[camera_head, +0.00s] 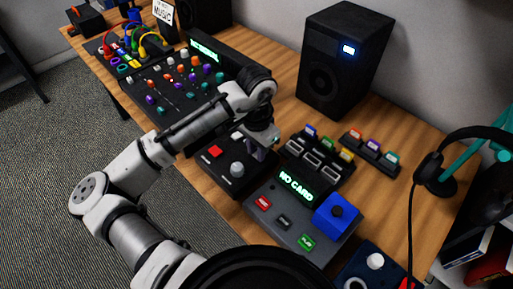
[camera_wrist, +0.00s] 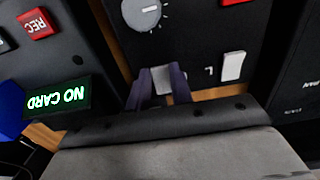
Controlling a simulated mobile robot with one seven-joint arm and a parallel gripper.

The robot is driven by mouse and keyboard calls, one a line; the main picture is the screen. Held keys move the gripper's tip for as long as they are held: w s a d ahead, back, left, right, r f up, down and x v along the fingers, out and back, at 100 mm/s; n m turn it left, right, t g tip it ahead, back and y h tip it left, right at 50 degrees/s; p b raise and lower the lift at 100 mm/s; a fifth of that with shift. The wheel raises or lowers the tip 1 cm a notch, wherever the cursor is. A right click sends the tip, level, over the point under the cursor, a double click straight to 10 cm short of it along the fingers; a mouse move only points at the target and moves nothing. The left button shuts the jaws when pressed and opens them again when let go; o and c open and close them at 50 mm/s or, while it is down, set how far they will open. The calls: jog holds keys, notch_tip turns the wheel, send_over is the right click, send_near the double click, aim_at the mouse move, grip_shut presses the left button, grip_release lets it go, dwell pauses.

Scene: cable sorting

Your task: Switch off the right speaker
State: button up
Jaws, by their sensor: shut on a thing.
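The right speaker (camera_head: 340,65) is a black box standing at the back of the desk, with a lit blue-white panel on its front. A black control box (camera_head: 222,180) in front of it has a grey knob (camera_head: 237,170), a red button (camera_head: 215,151) and two white switches. My gripper (camera_wrist: 160,88) is low over the box's far edge, its two dark fingers closed around one white switch (camera_wrist: 161,79). The other white switch (camera_wrist: 232,66) is free beside it. In the head view my gripper (camera_head: 258,151) partly hides the held switch.
A card recorder (camera_head: 318,232) reading NO CARD stands right of the control box. A mixer (camera_head: 170,80) lies on its left. Card racks (camera_head: 320,155) stand behind the recorder. Headphones (camera_head: 430,170) hang on a stand at the right. A second speaker (camera_head: 205,15) is at the back left.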

jog(key=shift+w+d+r+g+y+p, duration=0.15)
jog(key=shift+r+g+y+p, duration=0.25)
jog(key=shift+p, duration=0.95)
grip_shut()
jog(key=shift+w+d+g+y+p, duration=0.1)
jog(key=shift+g+y+p, duration=0.35)
jog(key=shift+p, duration=0.55)
jog(key=shift+f+g+y+p, duration=0.2)
jog(key=shift+g+y+p, duration=0.05)
jog(key=shift+p, duration=0.05)
jog(key=o, duration=0.9)
grip_release()
jog(key=v, duration=1.3)
jog(key=shift+r, duration=0.4)
jog(key=shift+d, duration=0.1)
